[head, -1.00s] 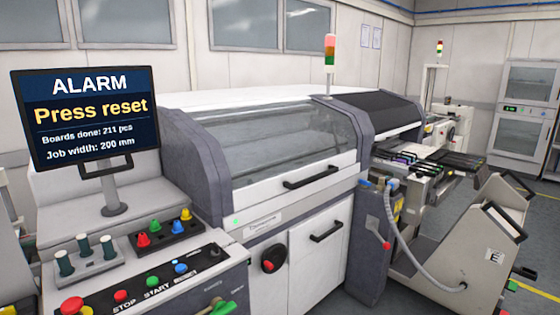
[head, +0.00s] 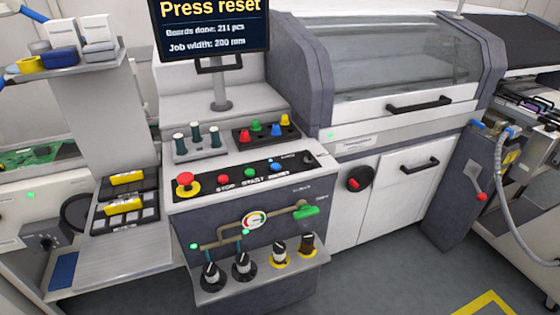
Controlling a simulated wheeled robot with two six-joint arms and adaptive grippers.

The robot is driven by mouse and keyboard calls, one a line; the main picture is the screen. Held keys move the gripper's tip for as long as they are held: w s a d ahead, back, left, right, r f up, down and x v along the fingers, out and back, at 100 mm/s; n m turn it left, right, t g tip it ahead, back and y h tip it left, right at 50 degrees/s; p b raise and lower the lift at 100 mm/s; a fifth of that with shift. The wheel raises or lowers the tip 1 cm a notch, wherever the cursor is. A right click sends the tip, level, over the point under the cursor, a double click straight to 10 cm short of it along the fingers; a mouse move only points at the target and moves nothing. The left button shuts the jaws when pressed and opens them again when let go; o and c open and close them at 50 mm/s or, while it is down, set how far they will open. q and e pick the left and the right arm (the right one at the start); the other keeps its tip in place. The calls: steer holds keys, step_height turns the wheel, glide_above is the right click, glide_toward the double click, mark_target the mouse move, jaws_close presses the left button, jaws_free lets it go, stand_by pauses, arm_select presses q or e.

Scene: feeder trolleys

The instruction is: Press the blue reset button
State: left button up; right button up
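The blue reset button (head: 275,164) sits on the black strip of the control panel (head: 240,178), above its RESET label. The green start button (head: 249,172) and the red stop button (head: 222,172) are to its left. A large red mushroom button on a yellow base (head: 185,181) is at the strip's left end. A black knob (head: 308,158) is to the right of the blue button. The monitor (head: 212,28) above reads "Press reset". Neither of my grippers is in view.
Behind the buttons stand a grey holder with dark pegs (head: 197,143) and a black tray of coloured pieces (head: 267,131). Below are a gauge (head: 255,220), a green-handled valve (head: 305,211) and a shelf with several knobs (head: 262,270). Grey floor (head: 390,275) is clear at lower right.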

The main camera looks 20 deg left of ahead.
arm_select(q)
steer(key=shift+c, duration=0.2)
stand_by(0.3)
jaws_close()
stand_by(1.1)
